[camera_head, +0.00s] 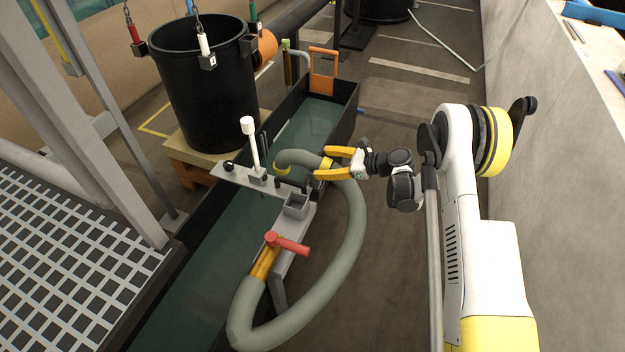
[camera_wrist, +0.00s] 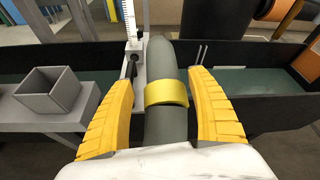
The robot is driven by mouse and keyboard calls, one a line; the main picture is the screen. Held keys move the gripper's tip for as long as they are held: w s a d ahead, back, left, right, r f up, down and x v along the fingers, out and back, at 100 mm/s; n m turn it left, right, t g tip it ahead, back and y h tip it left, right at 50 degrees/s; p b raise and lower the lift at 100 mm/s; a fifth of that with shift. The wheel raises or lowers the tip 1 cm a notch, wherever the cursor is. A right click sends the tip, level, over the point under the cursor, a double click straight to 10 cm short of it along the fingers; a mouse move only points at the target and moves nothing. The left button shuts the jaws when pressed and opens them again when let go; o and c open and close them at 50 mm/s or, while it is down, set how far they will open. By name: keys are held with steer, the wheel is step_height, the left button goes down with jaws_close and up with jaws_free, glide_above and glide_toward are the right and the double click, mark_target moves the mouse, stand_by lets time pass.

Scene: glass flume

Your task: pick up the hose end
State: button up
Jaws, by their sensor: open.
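The grey-green hose (camera_head: 352,245) loops up from a brass fitting with a red valve handle (camera_head: 287,243) and curves over the flume wall. Its end (camera_head: 284,165) bends down over the water by the grey bracket. A yellow band (camera_head: 327,164) circles the hose near that end. My gripper (camera_head: 322,162) has its yellow fingers around the hose at this band. In the wrist view, the band (camera_wrist: 167,93) lies between the two spread fingers (camera_wrist: 166,112), with a visible gap on each side. The tip of the hose is hidden in the wrist view.
The water-filled flume (camera_head: 197,262) runs beneath the hose. A grey bracket with a white gauge post (camera_head: 251,148) and an open square box (camera_head: 296,206) stand close to my gripper. A black tub (camera_head: 205,85) stands behind. An orange gate (camera_head: 322,72) is at the far end.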

mark_target(311, 161)
steer(key=b+x, duration=0.2)
steer(key=x, duration=0.1)
steer(key=b+x, duration=0.1)
steer(key=x, duration=0.1)
steer(key=shift+w+f, duration=0.25)
steer(key=shift+f, duration=0.1)
steer(key=shift+w+a, duration=0.1)
steer(key=shift+a, duration=0.05)
steer(key=shift+r, duration=0.1)
jaws_close()
